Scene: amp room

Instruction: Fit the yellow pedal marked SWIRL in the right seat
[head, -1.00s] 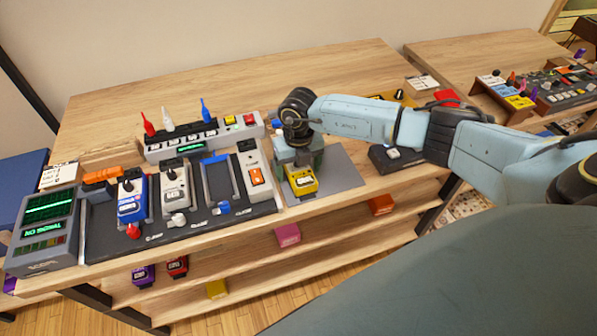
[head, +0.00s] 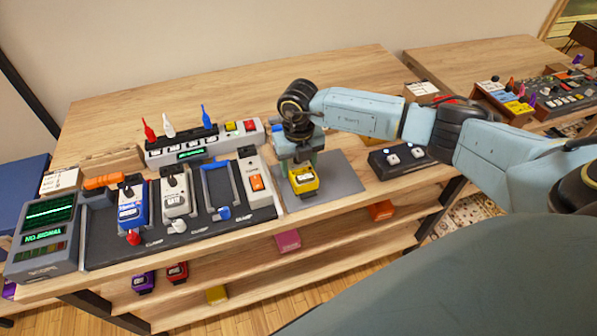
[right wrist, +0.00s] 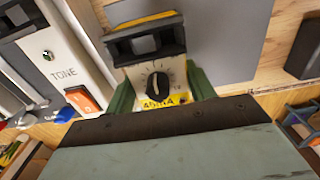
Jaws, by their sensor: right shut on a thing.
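The yellow pedal (head: 303,182) is at the left part of the grey mat (head: 345,180). My right gripper (head: 303,168) is shut on it from above, with green fingers on both sides. In the right wrist view the pedal (right wrist: 157,85) shows a black knob and a yellow label that is partly hidden and hard to read. I cannot tell whether the pedal touches the mat. The right seat (head: 218,188) is an empty bay with a blue bracket on the dark board, left of the pedal. My left gripper is not in view.
A blue pedal (head: 131,208) and a white pedal (head: 175,195) fill the other bays. A pale unit with an orange switch (head: 256,182) stands between the empty bay and the mat. A black two-button box (head: 402,158) stands to the right. A power strip (head: 205,142) lies behind.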

